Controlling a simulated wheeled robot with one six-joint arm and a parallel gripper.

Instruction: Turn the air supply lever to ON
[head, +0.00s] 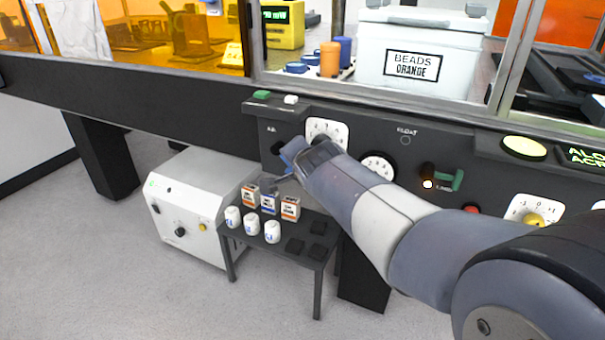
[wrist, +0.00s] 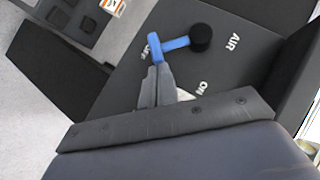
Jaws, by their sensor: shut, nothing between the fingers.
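The air supply lever (wrist: 174,46) is a blue handle on a round black hub (wrist: 200,38), on a dark panel lettered AIR, OFF and ON. The handle points from the hub to the OFF lettering, which it partly covers; the ON lettering (wrist: 203,87) is clear of it. My gripper (wrist: 160,68) has its grey fingers together, with the tips at the handle's outer end; I cannot tell whether they touch. In the head view the blue lever (head: 291,150) shows at the panel's left part, and my wrist (head: 318,162) hides part of it and the fingers.
White dials (head: 379,168), a green handle (head: 456,181) and a red button (head: 471,208) are on the panel right of the lever. A small black table (head: 308,253) with boxes and white jars stands below, beside a white unit (head: 190,205). Glass windows rise above the panel.

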